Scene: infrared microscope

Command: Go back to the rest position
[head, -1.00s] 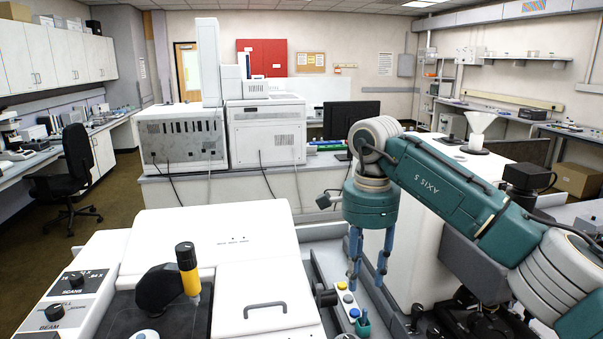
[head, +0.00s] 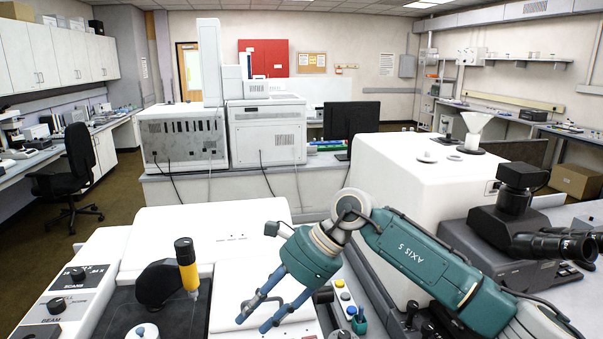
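My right gripper (head: 262,316) shows low in the middle of the head view, with its teal arm coming in from the lower right. My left gripper is not in view.
A control panel with black knobs (head: 66,290) and a yellow-and-black upright part (head: 187,263) stand at left. Several coloured buttons (head: 345,296) lie right of the gripper. A large white housing (head: 415,190) and a black microscope head (head: 515,200) stand at right.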

